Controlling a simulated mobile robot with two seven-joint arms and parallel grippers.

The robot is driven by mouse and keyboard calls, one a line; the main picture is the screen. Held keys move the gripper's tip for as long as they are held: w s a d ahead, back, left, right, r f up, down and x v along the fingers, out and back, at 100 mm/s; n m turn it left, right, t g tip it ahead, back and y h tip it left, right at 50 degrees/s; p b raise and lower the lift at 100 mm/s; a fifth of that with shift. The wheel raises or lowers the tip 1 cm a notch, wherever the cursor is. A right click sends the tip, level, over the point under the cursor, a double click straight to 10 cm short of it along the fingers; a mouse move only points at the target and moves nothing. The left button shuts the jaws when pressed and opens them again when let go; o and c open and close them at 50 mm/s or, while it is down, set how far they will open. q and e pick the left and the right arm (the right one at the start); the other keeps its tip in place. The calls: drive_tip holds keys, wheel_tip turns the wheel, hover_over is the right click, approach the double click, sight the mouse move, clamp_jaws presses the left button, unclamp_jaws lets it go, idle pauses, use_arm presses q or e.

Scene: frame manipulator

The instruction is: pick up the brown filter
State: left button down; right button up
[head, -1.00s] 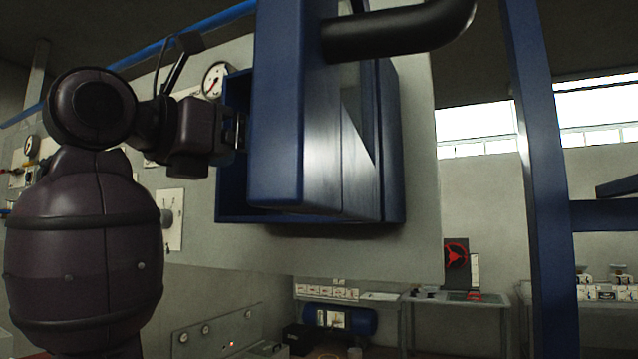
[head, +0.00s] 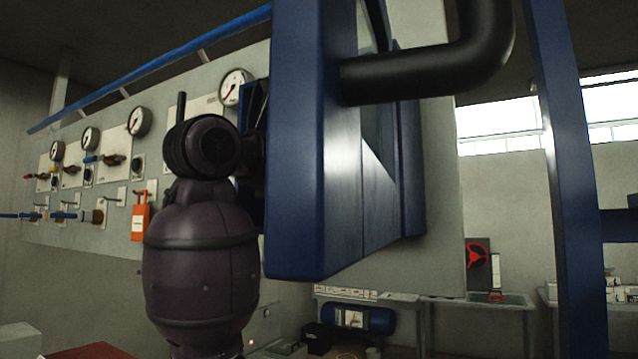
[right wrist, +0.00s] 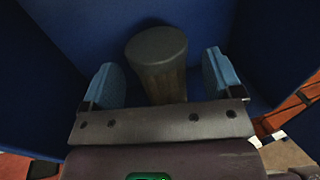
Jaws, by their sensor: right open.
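The brown filter (right wrist: 157,47) is a dull grey-brown cylinder with a round flat top, inside a blue-walled box in the right wrist view. My right gripper (right wrist: 161,76) is open. Its two blue fingers are on either side of the filter, with a gap at each side. The filter's lower end is hidden behind the gripper's palm. In the head view an arm of mine reaches behind the blue door or panel (head: 310,190), and its gripper and the filter are hidden. My left gripper is not in view.
Blue walls (right wrist: 75,40) surround the right gripper closely. In the head view a black bent pipe or handle (head: 430,75) sticks out from the blue panel. A grey wall panel with gauges (head: 138,121) and valves is at left. A blue post (head: 565,180) stands at right.

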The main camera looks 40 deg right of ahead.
drive_tip(key=shift+d, duration=1.05)
drive_tip(key=c, duration=1.1)
drive_tip(key=shift+o, duration=0.2)
drive_tip(key=shift+a+r, duration=0.15)
